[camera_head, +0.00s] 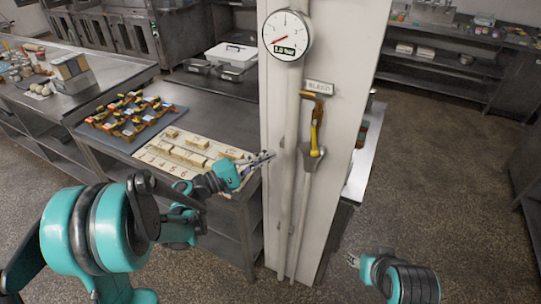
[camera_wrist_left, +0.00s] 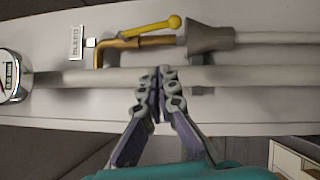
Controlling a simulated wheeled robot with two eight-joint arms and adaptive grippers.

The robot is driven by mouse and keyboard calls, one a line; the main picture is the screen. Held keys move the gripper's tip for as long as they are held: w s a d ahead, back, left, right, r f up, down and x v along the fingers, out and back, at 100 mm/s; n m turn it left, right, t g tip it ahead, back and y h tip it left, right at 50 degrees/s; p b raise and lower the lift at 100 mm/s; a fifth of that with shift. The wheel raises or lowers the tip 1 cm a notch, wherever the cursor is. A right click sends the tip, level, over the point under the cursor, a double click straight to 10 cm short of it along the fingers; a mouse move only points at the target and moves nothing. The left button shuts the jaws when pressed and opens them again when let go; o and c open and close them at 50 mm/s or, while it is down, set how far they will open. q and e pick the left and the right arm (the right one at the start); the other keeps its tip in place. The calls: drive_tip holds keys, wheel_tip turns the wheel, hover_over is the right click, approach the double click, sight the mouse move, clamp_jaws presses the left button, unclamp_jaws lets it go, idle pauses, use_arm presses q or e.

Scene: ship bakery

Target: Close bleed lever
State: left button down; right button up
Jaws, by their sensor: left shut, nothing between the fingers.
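The bleed lever (camera_head: 314,138) is a yellow handle on a brass pipe fitting on the white column, under a BLEED label (camera_head: 319,87). It points down toward a grey funnel (camera_head: 313,157). In the left wrist view the lever (camera_wrist_left: 152,28) runs at a slight tilt beside the brass pipe (camera_wrist_left: 140,42), its round knob near the funnel (camera_wrist_left: 208,39). My left gripper (camera_head: 269,157) is shut and empty, left of the lever and apart from it. Its fingertips (camera_wrist_left: 163,71) overlap the long grey pipe in the wrist view; contact is unclear. My right gripper (camera_head: 351,259) is low, right of the column, its fingers too small to read.
A round pressure gauge (camera_head: 286,36) sits on the long pipe (camera_head: 290,115) above the lever. Left of the column, a steel table (camera_head: 232,104) holds a numbered board (camera_head: 160,165) with blocks and a dark tray (camera_head: 97,132). Open floor (camera_head: 435,165) lies to the right.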

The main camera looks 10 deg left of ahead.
sight(315, 139)
use_arm(q)
drive_tip(key=w+d+r+b, duration=0.1)
drive_tip(key=w+d, duration=0.3)
drive_tip(key=d, duration=0.5)
drive_tip(key=shift+d+r, duration=0.15)
drive_tip(key=shift+d, duration=0.15)
